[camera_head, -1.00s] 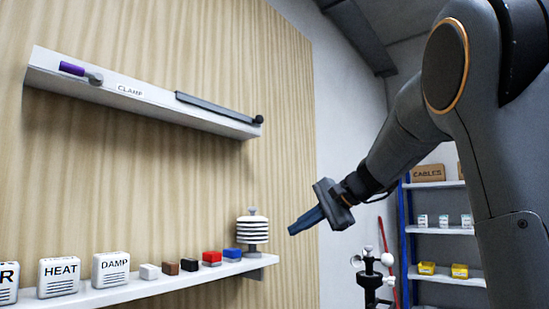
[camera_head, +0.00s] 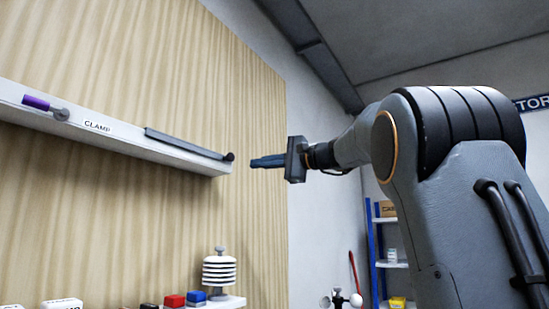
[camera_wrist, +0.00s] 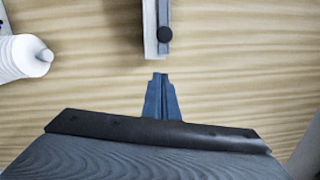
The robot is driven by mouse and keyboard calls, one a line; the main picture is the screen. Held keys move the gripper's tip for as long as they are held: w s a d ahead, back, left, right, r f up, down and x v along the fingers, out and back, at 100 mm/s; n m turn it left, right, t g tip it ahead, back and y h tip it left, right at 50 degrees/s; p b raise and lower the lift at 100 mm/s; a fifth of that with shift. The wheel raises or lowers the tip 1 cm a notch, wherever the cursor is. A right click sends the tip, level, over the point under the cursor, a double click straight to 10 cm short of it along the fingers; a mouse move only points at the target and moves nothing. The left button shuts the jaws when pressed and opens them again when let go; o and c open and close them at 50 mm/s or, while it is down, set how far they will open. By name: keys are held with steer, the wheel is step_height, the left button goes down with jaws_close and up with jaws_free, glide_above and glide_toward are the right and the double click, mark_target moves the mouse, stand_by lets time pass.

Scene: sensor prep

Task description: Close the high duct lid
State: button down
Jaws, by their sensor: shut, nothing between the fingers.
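The high duct (camera_head: 120,139) is a long pale channel on the wooden wall panel, in the upper left of the head view. Its lid (camera_head: 185,142) is a dark grey strip along the right part of the duct's top, with a black knob (camera_head: 229,157) at its right end. I cannot tell how far the lid stands open. My gripper (camera_head: 252,162) is shut and empty, just right of the knob and apart from it. In the wrist view, the blue fingertips (camera_wrist: 159,76) point at the duct end (camera_wrist: 150,35) and knob (camera_wrist: 164,34), with a gap between.
A purple-handled clamp (camera_head: 38,104) sits at the duct's left, beside a CLAMP label. A lower shelf (camera_head: 228,302) carries a white stacked-disc sensor (camera_head: 219,271) and small coloured blocks. The sensor-like white thing also shows in the wrist view (camera_wrist: 20,57). The panel between duct and shelf is clear.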

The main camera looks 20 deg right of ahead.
steer(key=a, duration=0.1)
steer(key=a+p, duration=0.1)
steer(key=a, duration=0.2)
steer(key=shift+s+a+r, duration=0.25)
steer(key=shift+s, duration=0.05)
steer(key=shift+s+a, duration=0.1)
